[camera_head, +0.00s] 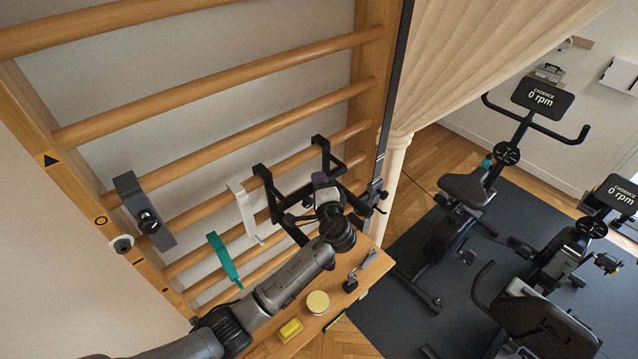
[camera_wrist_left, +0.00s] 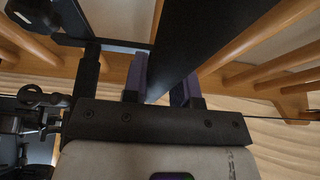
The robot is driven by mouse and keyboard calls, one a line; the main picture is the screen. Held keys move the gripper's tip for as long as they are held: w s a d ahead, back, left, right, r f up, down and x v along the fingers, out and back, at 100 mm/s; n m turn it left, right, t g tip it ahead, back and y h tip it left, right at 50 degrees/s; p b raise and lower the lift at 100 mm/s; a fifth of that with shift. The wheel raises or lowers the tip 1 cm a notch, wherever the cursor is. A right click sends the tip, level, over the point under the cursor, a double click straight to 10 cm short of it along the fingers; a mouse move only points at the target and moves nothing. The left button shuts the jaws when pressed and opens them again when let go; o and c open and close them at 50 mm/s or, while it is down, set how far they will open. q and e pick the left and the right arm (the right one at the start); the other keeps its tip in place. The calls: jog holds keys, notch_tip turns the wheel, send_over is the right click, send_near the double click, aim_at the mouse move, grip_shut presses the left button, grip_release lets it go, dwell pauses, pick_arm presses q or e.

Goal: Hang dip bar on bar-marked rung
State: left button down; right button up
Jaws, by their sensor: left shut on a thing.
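My left gripper (camera_head: 326,182) is shut on the black dip bar (camera_head: 278,197) in front of the wooden wall bars. The left wrist view shows its purple-padded fingers (camera_wrist_left: 162,85) on either side of a dark bar (camera_wrist_left: 195,38). The dip bar's two hooks point up and overlap a middle rung (camera_head: 205,208) in the head view; I cannot tell whether they touch it. The left upright carries a triangle mark (camera_head: 50,161), a circle mark (camera_head: 101,221) and a small dark mark (camera_head: 165,290) lower down. My arm hides part of the lower rungs. My right gripper is not in view.
A grey bracket (camera_head: 134,192), a white strap (camera_head: 241,205) and a teal strap (camera_head: 222,258) hang on rungs left of the dip bar. Below stands a wooden bench (camera_head: 375,270) with a yellow block (camera_head: 290,330) and round tin (camera_head: 317,302). Exercise bikes (camera_head: 480,185) stand right.

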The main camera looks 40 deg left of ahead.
pick_arm(q)
jog(key=c, duration=0.8)
grip_release()
jog(key=shift+f, duration=0.35)
jog(key=shift+b+v, duration=2.35)
jog(key=shift+v, duration=4.55)
